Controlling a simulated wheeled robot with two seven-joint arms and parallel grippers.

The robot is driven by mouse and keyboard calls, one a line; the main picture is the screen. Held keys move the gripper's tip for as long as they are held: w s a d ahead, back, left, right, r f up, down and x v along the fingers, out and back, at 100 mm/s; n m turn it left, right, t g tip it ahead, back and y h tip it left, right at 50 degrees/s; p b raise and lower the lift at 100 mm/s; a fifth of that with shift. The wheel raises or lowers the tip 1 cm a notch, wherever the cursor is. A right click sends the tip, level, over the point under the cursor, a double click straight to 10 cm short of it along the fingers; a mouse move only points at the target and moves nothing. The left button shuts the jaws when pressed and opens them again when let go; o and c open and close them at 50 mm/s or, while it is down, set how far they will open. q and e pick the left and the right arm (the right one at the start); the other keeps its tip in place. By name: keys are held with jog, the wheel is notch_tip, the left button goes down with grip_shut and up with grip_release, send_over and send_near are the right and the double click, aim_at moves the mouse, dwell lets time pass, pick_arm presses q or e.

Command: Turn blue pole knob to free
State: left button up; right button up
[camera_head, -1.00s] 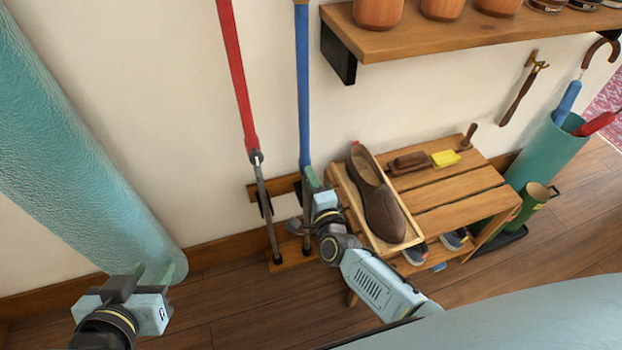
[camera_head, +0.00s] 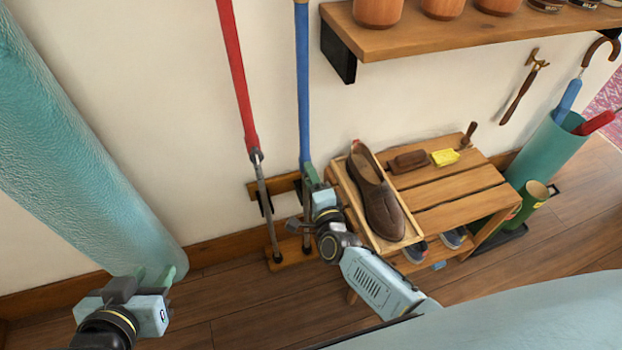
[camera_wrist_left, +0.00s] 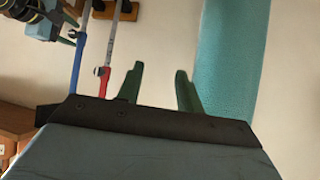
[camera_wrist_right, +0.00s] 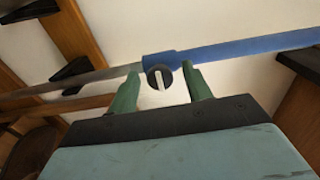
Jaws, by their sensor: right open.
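The blue pole (camera_head: 303,90) stands upright against the wall, its blue sleeve ending above a thin grey lower tube. Its knob (camera_wrist_right: 159,77), a dark disc with a pale bar across it, faces my right wrist camera at the end of the blue sleeve. My right gripper (camera_head: 312,175) is open at the pole. In the right wrist view its fingertips (camera_wrist_right: 162,80) lie on either side of the knob, with gaps showing between them and the knob. My left gripper (camera_head: 157,275) is open and empty at the lower left; its two fingers show apart in the left wrist view (camera_wrist_left: 159,78).
A red pole (camera_head: 238,80) stands left of the blue one. A wooden bench (camera_head: 450,195) with a shoe tray (camera_head: 352,205) is close to the right of my right gripper. A shelf (camera_head: 440,35) with pots is above. A big teal cylinder (camera_head: 70,150) rises by my left gripper.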

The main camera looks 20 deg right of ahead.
jog(key=shift+s, duration=0.1)
pick_arm(q)
jog(key=s+a+f+g+y+p, duration=0.2)
jog(key=s+a+f+g+p, duration=0.1)
jog(key=s+f+g, duration=0.4)
jog(key=shift+s+a+f+p, duration=0.35)
jog(key=shift+s+a+f, duration=0.15)
jog(key=shift+s+a, duration=0.35)
pick_arm(e)
jog(key=s, duration=1.3)
jog(key=shift+d, duration=0.2)
jog(key=shift+s, duration=0.1)
